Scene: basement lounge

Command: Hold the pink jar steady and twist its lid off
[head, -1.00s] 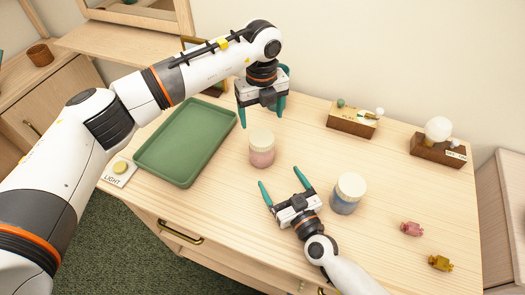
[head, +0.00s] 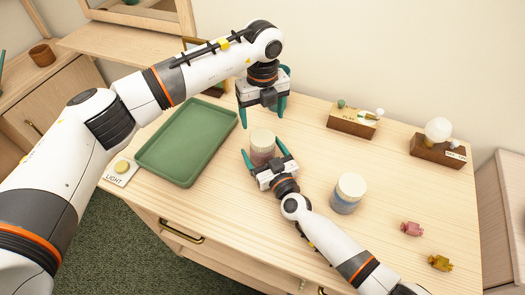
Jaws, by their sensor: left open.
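The pink jar (head: 262,157) stands upright on the wooden table, with a cream lid (head: 262,138) on it. My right gripper (head: 262,148) is low at the table, its teal fingers spread on either side of the jar; it looks open, and I cannot see whether either finger touches. The gripper hides part of the jar's lower front. My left gripper (head: 262,114) is open and empty, pointing down above and just behind the jar, apart from the lid.
A blue jar with a cream lid (head: 348,193) stands to the right of my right arm. A green tray (head: 185,145) lies at left, near a light button (head: 121,167). Wooden blocks with ornaments (head: 352,122) (head: 437,148) stand behind. Pink (head: 411,229) and yellow (head: 440,263) pieces lie at right.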

